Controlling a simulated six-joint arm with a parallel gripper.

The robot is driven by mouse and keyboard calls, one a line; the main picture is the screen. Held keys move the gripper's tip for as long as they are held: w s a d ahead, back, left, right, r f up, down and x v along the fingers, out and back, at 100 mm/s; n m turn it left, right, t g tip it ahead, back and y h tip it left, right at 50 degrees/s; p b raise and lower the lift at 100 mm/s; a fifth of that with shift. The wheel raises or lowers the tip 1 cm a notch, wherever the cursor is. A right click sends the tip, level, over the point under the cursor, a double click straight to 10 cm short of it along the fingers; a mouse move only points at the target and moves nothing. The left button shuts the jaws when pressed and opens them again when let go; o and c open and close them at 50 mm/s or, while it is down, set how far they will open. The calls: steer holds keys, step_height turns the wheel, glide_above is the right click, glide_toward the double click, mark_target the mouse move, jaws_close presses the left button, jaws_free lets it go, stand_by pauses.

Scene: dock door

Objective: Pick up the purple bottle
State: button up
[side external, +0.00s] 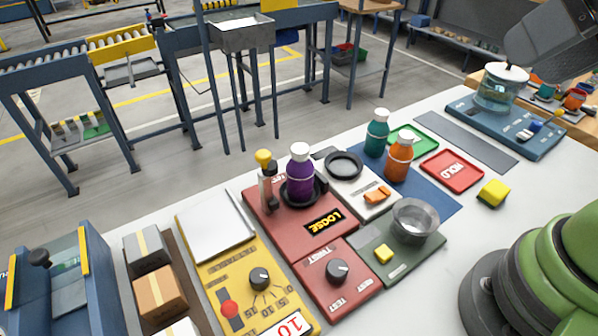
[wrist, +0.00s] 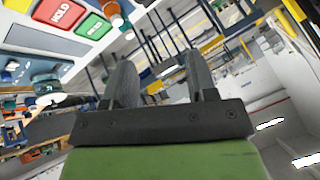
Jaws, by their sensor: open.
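The purple bottle (side external: 300,178) has a white cap and stands upright in a black ring on the red station marked LOOSE (side external: 262,222) in the side external view. A teal bottle (side external: 376,135) and an orange bottle (side external: 398,158), both white-capped, stand to its right. My gripper (wrist: 160,75) shows in the wrist view with its two dark fingers apart and nothing between them. The fingertips are not visible in the side view. I cannot make out the purple bottle in the wrist view.
A yellow-tipped post (side external: 266,180) stands close left of the purple bottle. A grey funnel (side external: 415,220), a red HOLD tray (side external: 452,171), a yellow block (side external: 493,193) and a glass jar (side external: 497,92) are to the right. A yellow scale (side external: 217,227) and boxes (side external: 160,293) are on the left.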

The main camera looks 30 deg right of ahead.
steer(key=shift+o, duration=0.6)
